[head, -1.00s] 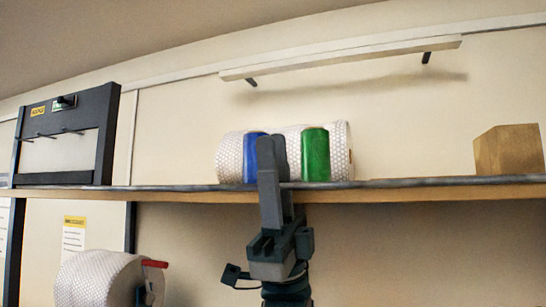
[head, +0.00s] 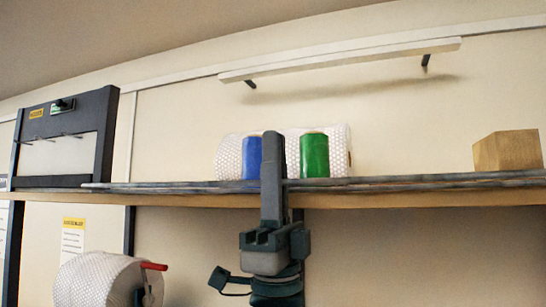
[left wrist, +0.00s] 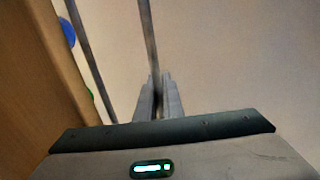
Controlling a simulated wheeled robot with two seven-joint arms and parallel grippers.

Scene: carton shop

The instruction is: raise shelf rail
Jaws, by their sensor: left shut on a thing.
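The shelf rail (head: 400,184) is a long thin grey bar running along the front edge of the wooden shelf (head: 400,199). My left gripper (head: 272,150) reaches up from below in front of the shelf, its fingers pointing up past the rail. In the left wrist view the gripper (left wrist: 158,90) is shut on a grey bar (left wrist: 149,40), which is the rail. A second thin bar (left wrist: 88,55) runs beside it, nearer the wooden shelf (left wrist: 40,75). My right gripper is out of view.
On the shelf stand white bubble-wrap rolls (head: 229,158), a blue roll (head: 252,158), a green roll (head: 314,156) and a wooden block (head: 508,151). A dark frame (head: 104,140) stands left. Below hangs another white roll (head: 90,282). A white bar (head: 340,59) is on the wall above.

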